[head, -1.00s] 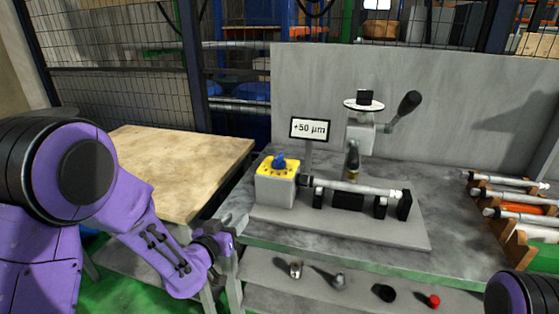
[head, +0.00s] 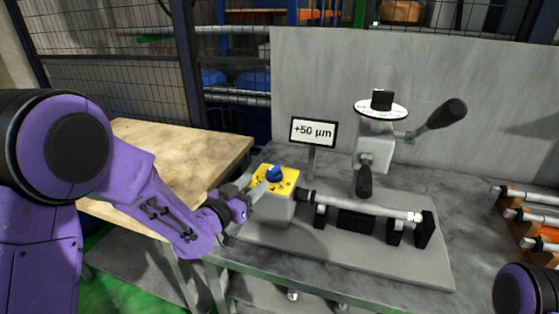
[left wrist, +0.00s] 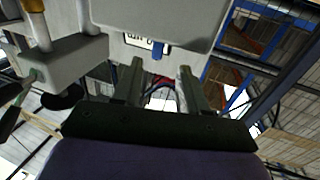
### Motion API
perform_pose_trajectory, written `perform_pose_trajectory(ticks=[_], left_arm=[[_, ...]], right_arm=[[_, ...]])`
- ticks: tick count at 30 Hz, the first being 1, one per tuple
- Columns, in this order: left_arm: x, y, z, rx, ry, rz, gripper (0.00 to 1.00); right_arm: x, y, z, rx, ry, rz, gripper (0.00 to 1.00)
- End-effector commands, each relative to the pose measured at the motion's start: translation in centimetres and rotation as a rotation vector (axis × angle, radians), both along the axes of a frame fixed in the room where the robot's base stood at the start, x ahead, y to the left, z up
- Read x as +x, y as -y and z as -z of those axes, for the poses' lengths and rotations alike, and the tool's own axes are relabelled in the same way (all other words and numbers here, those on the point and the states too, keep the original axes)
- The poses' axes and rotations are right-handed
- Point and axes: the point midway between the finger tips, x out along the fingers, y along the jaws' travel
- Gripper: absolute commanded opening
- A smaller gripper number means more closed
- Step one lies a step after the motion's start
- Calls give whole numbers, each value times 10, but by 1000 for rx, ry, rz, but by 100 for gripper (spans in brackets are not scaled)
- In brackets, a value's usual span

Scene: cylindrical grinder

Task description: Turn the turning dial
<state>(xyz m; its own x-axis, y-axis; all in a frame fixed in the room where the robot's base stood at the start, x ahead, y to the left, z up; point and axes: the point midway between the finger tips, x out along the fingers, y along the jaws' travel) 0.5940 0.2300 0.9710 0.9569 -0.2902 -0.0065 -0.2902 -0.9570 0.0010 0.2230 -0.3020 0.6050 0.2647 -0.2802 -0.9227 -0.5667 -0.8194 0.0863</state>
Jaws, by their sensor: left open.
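The turning dial is a blue knob (head: 273,173) on the yellow top (head: 287,184) of a grey box at the left end of the grinder. A small part of the blue knob also shows in the left wrist view (left wrist: 157,53), just beyond the fingers and between their lines. My left gripper (head: 250,186) is open and empty at the left side of the box, close to the knob. Its two fingers show in the left wrist view (left wrist: 160,78), apart from each other. I cannot tell whether a finger touches the box. My right gripper is out of view.
A sign reading "+50 µm" (head: 314,132) stands behind the box. The grinder's bar (head: 370,208) runs right from it, with a crank handle (head: 440,116) above. A wooden table (head: 160,150) is at left, and a rack of rods (head: 530,205) at far right.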

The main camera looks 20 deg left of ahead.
Motion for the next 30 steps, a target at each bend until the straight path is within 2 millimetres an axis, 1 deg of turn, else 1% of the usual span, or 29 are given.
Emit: perform_pose_trajectory(ticks=[2,5,9,12,15,19,25,26,27,29,30], left_arm=[[9,4,-1,1,-1,3,43],[29,12,-2,0,-1,7,43],[61,23,-2,0,0,8,43],[79,28,-1,-1,-1,6,43],[91,31,0,0,-1,5,43],[99,32,0,-2,-2,3,43],[99,31,1,-1,-1,1,43],[99,31,1,-1,-1,1,39],[99,31,1,-1,-1,1,26],[99,31,1,-1,-1,1,7],[99,31,1,-1,-1,2,0]], right_arm=[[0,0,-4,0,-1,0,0],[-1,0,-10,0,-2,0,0],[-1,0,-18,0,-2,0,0],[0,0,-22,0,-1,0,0],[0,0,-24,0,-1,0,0],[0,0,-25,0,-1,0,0],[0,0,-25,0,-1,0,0],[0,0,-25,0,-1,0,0],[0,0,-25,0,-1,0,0],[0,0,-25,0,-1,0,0],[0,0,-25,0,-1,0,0]])
